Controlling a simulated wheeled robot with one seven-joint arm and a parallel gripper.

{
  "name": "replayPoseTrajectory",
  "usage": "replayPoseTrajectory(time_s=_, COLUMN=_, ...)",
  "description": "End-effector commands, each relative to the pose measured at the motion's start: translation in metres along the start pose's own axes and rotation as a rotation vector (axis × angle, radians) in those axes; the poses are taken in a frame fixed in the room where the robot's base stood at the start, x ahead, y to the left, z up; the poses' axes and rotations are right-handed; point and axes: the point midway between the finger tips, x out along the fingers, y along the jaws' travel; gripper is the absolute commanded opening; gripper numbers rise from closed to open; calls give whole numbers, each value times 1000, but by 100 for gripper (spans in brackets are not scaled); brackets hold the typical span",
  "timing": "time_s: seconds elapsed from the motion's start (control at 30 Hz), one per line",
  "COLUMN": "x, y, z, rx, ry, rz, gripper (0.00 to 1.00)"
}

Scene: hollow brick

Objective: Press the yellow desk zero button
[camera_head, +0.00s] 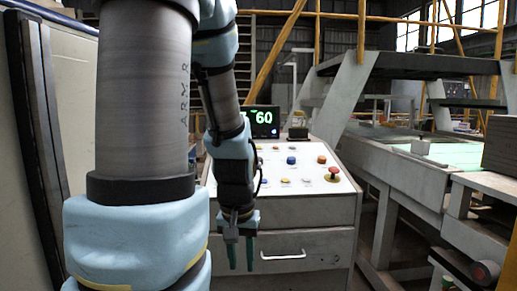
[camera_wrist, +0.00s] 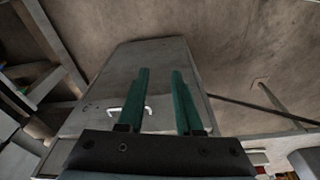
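The desk (camera_head: 310,210) has a sloped white panel with several small buttons and a dark display (camera_head: 262,121) showing a green "60". A small yellowish button (camera_head: 285,180) lies near the panel's front edge; its label is too small to read. My gripper (camera_head: 241,268) hangs fingers down in front of the desk's drawer front, below the panel and left of that button. In the wrist view my gripper (camera_wrist: 160,72) has its two green fingers apart with nothing between them. The panel buttons do not show in the wrist view. My arm hides the left part of the panel.
A blue button (camera_head: 291,160), an orange button (camera_head: 322,159) and a red mushroom button (camera_head: 333,173) also sit on the panel. The drawer has a white handle (camera_head: 283,255), also in the wrist view (camera_wrist: 128,112). Machinery (camera_head: 420,180) stands to the right.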

Motion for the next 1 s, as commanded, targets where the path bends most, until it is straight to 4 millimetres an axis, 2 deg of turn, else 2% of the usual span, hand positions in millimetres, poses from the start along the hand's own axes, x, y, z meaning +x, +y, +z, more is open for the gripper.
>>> replayPoseTrajectory(time_s=0.03, x=0, y=0, z=0, rx=0, ry=0, rz=0, gripper=28)
replayPoseTrajectory(time_s=0.3, x=0, y=0, z=0, rx=0, ry=0, rz=0, gripper=0)
replayPoseTrajectory(time_s=1.0, x=0, y=0, z=0, rx=0, ry=0, rz=0, gripper=0)
